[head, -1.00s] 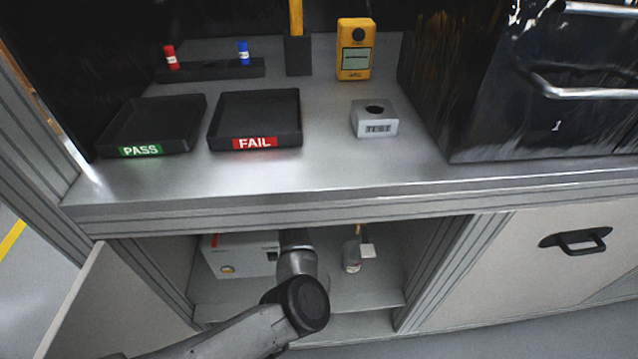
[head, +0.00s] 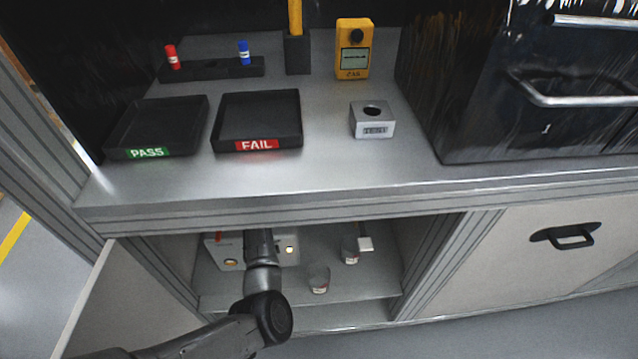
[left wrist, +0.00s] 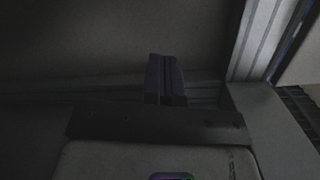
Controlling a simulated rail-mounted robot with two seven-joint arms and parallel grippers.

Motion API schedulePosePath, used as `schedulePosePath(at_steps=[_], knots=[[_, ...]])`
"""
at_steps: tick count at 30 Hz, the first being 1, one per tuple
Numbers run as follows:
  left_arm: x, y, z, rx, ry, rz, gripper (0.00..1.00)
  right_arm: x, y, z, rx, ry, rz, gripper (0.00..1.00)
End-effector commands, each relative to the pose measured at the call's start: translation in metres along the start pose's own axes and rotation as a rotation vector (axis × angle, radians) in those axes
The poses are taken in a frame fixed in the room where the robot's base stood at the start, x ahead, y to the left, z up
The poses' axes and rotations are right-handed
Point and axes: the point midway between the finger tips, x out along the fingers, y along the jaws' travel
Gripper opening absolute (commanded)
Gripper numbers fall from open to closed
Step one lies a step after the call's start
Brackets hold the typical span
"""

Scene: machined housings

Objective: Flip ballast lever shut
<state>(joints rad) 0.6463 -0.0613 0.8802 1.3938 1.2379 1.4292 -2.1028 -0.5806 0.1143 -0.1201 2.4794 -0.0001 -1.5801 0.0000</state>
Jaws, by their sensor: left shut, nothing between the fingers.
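A pale box (head: 222,250) stands inside the open cabinet below the bench, partly hidden by my left arm. It has a small red part (head: 218,237) at its upper left, a round amber spot (head: 231,262) and a bright lamp (head: 289,250) at its right. I cannot tell which part is the ballast lever. My left arm reaches into the cabinet in front of the box; its gripper is hidden in the head view. In the left wrist view the left gripper (left wrist: 164,78) is shut and empty against a dark interior. My right gripper is out of view.
Two small jars (head: 318,280) (head: 350,252) stand right of my arm on the cabinet shelf (head: 370,285). A white tag (head: 365,243) is by the rear one. The cabinet door (head: 130,310) hangs open at left. The bench edge (head: 300,208) runs above my arm.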

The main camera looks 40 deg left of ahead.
Motion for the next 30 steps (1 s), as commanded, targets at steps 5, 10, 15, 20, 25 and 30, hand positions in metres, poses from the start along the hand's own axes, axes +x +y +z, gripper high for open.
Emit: schedulePosePath(at_steps=[5, 10, 15, 20, 25, 30], knots=[[0.015, -0.012, -0.034, -0.068, 0.226, 0.013, 0.0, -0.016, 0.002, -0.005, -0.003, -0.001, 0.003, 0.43], [0.017, -0.02, -0.065, -0.124, 0.457, 0.076, 0.0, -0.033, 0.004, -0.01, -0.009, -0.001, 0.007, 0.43], [0.003, -0.019, -0.093, -0.163, 0.718, 0.268, 0.0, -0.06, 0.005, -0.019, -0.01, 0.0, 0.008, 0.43], [-0.021, -0.011, -0.098, -0.17, 0.855, 0.501, 0.0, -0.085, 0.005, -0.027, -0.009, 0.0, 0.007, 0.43], [-0.051, -0.001, -0.092, -0.164, 0.919, 0.766, 0.0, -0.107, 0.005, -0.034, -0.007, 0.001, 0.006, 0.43], [-0.082, 0.006, -0.076, -0.15, 0.914, 1.023, 0.0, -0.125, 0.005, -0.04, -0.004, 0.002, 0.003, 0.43]])
